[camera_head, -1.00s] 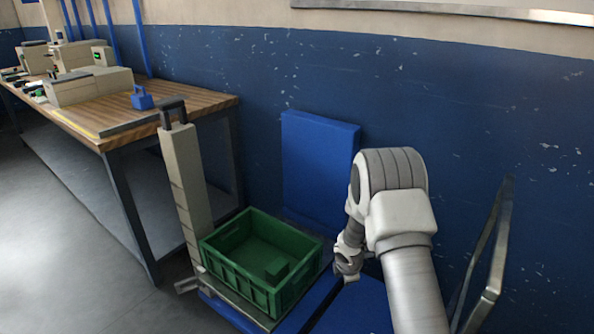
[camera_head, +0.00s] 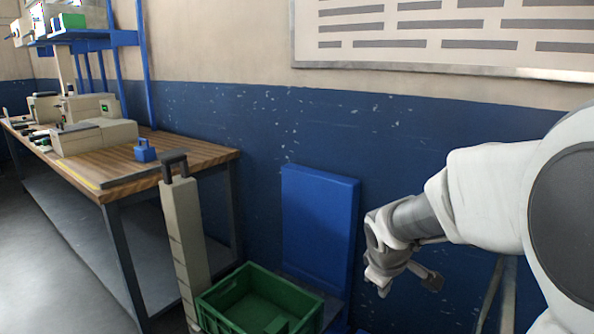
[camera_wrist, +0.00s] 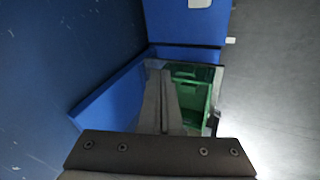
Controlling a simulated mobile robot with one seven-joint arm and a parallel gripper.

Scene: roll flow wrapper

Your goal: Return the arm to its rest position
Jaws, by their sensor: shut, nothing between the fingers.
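My arm reaches in from the right edge in the head view, bent, with its wrist hanging in front of the blue wall. My gripper (camera_wrist: 162,75) shows in the wrist view with its two dark fingers together and nothing between them. It is above and clear of the green crate (camera_head: 204,310), which stands below and to the left of my wrist in the head view. The crate also shows beyond the fingers in the wrist view (camera_wrist: 205,91), partly hidden by them.
A blue upright panel (camera_head: 318,225) stands against the wall, left of my wrist. A beige post (camera_head: 184,240) with a dark handle stands beside the crate. A wooden workbench (camera_head: 205,157) with beige equipment is at the left. Open floor (camera_head: 60,290) lies at lower left.

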